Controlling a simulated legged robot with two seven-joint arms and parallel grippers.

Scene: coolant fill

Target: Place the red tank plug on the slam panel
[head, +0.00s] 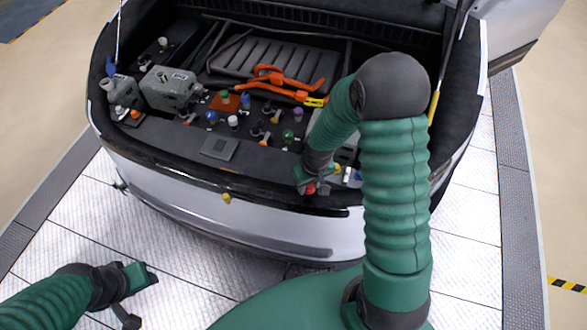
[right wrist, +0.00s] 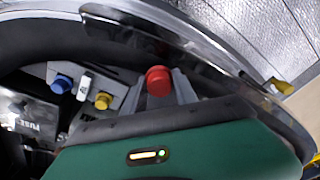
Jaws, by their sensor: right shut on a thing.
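The red tank plug (head: 311,189) is in my right gripper (head: 312,184), low over the front edge of the car's open bay. In the right wrist view the red plug (right wrist: 158,80) shows its round top between grey fingertips, and my gripper's green body hides what lies below. The slam panel (head: 185,148) is the black strip along the front of the bay. My right gripper is at its right part; whether the plug touches the panel I cannot tell. My left gripper (head: 138,294) is open and empty over the floor at the lower left.
Several coloured caps (head: 233,122) stand behind the panel, with orange cables (head: 285,82) farther back. A grey tank (head: 168,88) is at the left. In the right wrist view a blue cap (right wrist: 61,84) and a yellow cap (right wrist: 103,101) are left of the plug.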

